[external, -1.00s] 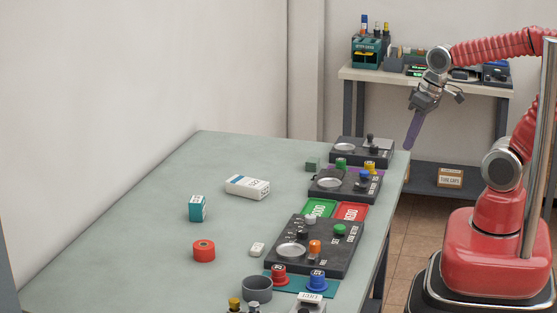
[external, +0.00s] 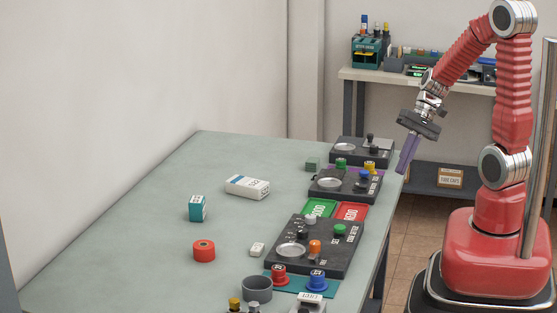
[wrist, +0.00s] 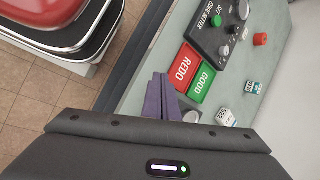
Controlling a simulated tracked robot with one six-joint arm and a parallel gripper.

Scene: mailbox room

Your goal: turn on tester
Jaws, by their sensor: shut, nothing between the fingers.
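The front one reads "CODE SETTER" in the wrist view (wrist: 207,38). I cannot read which of the others is the tester. My gripper (external: 402,171) has purple fingers, shut and empty, pointing down by the table's right edge, right of the middle panel. In the wrist view the fingers (wrist: 158,82) hide part of the area near that panel.
A green pad (external: 320,207) and a red pad (external: 351,211) lie between the middle and front panels. The table's left part is clear. A shelf (external: 420,81) stands behind.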

